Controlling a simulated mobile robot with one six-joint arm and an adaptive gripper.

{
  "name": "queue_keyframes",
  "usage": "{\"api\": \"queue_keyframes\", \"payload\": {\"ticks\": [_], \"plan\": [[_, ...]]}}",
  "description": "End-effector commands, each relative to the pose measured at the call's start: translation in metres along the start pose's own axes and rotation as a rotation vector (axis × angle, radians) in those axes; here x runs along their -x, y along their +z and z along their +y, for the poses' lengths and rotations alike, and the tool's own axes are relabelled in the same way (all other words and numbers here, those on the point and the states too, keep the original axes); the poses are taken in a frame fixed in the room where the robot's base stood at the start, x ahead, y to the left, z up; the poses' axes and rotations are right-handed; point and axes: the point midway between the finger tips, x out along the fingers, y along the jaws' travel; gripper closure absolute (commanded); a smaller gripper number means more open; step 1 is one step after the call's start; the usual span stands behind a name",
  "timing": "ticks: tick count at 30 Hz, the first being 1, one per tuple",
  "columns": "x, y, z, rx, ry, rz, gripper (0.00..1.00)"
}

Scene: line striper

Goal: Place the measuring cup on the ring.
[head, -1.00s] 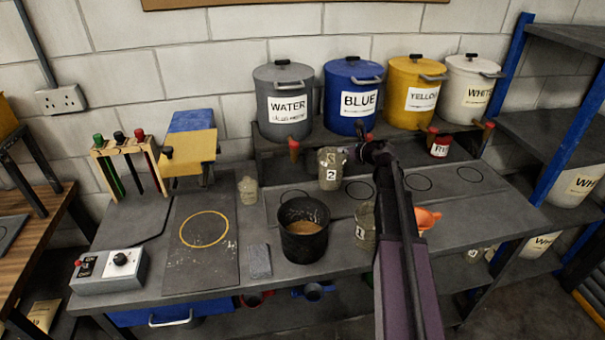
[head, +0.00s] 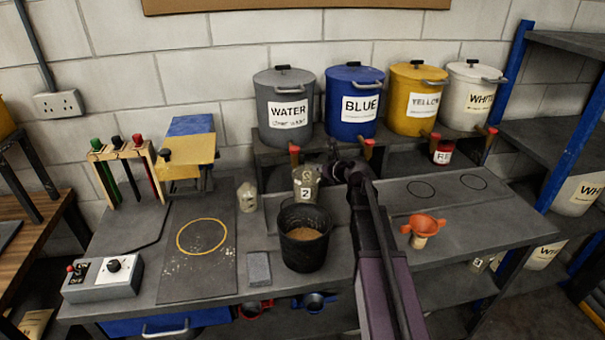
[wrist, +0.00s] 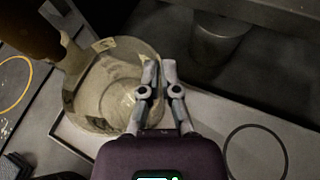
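The clear measuring cup (head: 306,187), labelled 2, is in my gripper (head: 326,170) behind the black bucket in the head view. The wrist view shows the cup (wrist: 105,90) from above, with my gripper (wrist: 162,85) closed at its right wall. The cup looks slightly tilted in the head view; its base is hidden by the bucket. A yellow ring (head: 178,240) is marked on the dark board at left, with nothing on it. Its edge shows at the wrist view's left (wrist: 27,78). Black rings (head: 421,180) are marked on the bench at right.
A small cloudy container (head: 247,197) and a grey block (head: 259,268) stand near the board. Paint drums line the back shelf. An orange funnel (head: 424,224) is at right.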

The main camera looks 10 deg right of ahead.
Motion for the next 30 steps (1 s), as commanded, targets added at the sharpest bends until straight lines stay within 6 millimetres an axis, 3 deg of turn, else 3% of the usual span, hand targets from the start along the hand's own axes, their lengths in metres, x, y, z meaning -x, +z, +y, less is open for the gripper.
{"api": "queue_keyframes", "payload": {"ticks": [13,23,30], "plan": [[-0.001,0.001,0.003,0.0,-0.001,0.0,1.0],[-0.016,0.005,0.036,0.001,0.0,-0.001,1.0],[-0.021,-0.007,0.035,-0.001,-0.002,-0.001,1.0]]}}
